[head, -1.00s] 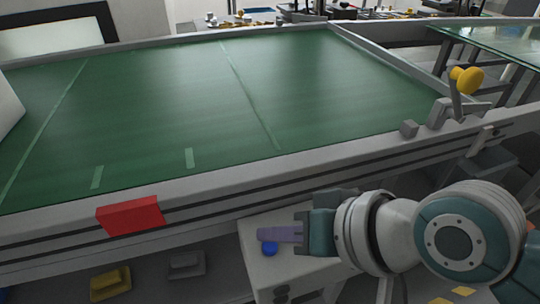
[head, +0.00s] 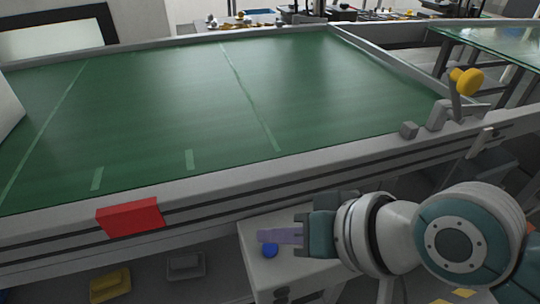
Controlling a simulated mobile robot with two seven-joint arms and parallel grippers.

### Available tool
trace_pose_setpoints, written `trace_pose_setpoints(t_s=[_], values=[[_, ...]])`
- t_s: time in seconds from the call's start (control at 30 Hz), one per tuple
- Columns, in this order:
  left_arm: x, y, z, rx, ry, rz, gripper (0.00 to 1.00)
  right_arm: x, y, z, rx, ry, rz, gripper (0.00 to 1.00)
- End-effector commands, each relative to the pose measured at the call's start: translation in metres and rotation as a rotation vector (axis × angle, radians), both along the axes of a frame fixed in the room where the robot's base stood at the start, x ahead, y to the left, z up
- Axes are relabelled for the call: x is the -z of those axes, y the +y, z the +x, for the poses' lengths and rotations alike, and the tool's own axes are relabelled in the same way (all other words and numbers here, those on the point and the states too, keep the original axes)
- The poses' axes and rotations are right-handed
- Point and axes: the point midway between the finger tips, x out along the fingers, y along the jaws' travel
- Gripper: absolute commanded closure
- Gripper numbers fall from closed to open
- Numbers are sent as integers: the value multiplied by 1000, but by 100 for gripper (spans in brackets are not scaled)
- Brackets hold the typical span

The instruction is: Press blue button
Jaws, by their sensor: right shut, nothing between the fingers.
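The blue button (head: 270,251) is a small round knob on top of a light grey box (head: 262,276) below the front rail of the green table. My right gripper (head: 280,236) comes in from the right with its fingers shut and empty. Its fingertips show just above and beside the button in the picture. I cannot tell whether they touch it. My left gripper is not in view.
A green-topped table (head: 210,110) with a grey rail fills the middle. A red block (head: 130,217) sits on its front rail. A yellow-knobbed lever (head: 467,81) stands at the right corner. Yellow (head: 110,284) and grey (head: 186,265) pedals lie below.

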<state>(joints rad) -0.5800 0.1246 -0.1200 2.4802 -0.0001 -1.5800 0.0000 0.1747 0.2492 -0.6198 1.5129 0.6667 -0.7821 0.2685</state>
Motion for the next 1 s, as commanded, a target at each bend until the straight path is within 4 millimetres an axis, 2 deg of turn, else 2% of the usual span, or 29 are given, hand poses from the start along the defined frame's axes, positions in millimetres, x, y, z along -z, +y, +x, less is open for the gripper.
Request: trace_pose_setpoints(t_s=[1.0], values=[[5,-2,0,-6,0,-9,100,9,0,0,0,0,0,100]])
